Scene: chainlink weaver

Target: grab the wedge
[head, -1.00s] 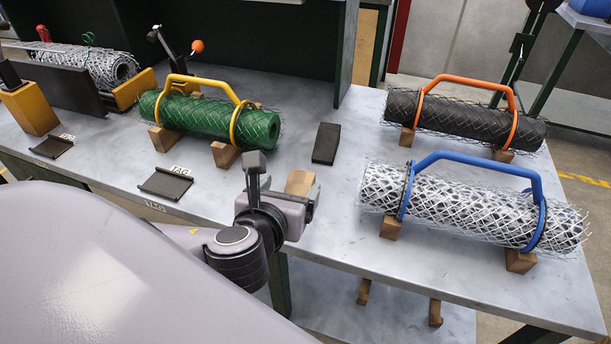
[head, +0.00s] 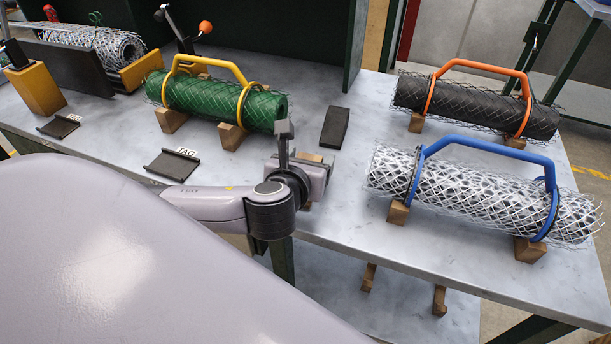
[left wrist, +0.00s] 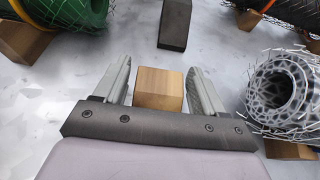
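A small wooden block (left wrist: 159,88), the likely wedge, sits on the grey table. In the left wrist view it lies between the two fingers of my left gripper (left wrist: 160,70), which are apart with a narrow gap on each side. In the head view the block (head: 312,157) is mostly hidden behind my left gripper (head: 303,175). A dark, wedge-like block (head: 335,128) lies on the table beyond the gripper; it also shows in the left wrist view (left wrist: 175,24), ahead of the fingers. My right gripper is not in view.
Mesh rolls with a yellow handle (head: 210,62), an orange handle (head: 483,66) and a blue handle (head: 490,144) rest on wooden blocks around the gripper. Two dark tag holders (head: 172,166) (head: 58,126) lie at the left. The tabletop (head: 365,110) between the rolls is mostly clear.

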